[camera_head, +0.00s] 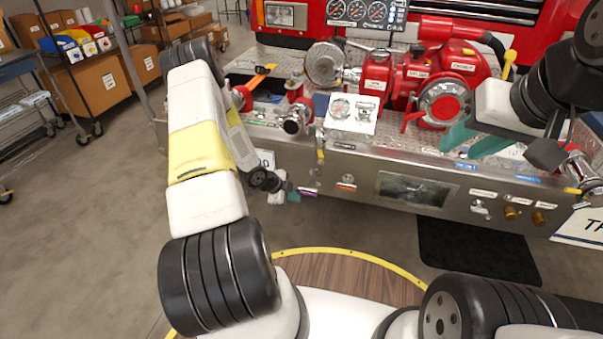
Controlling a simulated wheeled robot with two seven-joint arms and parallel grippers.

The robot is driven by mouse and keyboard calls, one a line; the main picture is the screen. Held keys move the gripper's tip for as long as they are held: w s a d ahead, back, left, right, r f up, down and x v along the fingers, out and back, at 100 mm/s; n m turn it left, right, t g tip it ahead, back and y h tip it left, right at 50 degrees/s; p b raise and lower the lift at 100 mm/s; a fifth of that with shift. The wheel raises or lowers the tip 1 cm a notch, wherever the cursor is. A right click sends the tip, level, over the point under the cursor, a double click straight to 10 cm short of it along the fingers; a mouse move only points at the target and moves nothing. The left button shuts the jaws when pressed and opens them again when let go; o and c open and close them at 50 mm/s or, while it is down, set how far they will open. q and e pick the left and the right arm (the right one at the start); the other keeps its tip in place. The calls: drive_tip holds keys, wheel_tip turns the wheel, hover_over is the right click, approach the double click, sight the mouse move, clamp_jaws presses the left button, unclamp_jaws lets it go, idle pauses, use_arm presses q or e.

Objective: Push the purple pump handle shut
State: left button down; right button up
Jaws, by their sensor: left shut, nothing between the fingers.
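The purple pump handle (307,192) is a small purple piece low on the front panel of the silver truck bumper (345,160). Its details are too small to make out, so I cannot tell how far it stands out. My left gripper (290,188) is shut and empty, with its tip just left of the purple handle. I cannot tell whether they touch. My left forearm hides part of the bumper's left end. My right gripper (474,143) is open, with its teal fingers apart, in front of the bumper's right part.
Other controls sit along the panel, including an orange one (346,187) and brass knobs (511,213). A red pump (400,75) and metal valves stand on the bumper top. A black mat (478,250) lies on the floor below.

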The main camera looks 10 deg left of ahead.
sight(304, 193)
use_arm(q)
drive_tip(key=shift+w+d+f, duration=0.3)
drive_tip(key=shift+w+f, duration=0.3)
drive_tip(key=shift+w, duration=0.4)
drive_tip(key=shift+w+d+f, duration=0.35)
drive_tip(key=shift+w+f, duration=0.25)
drive_tip(key=shift+w, duration=0.4)
drive_tip(key=shift+w+d+f, duration=0.3)
drive_tip(key=shift+w+f, duration=0.3)
drive_tip(key=shift+w, duration=0.4)
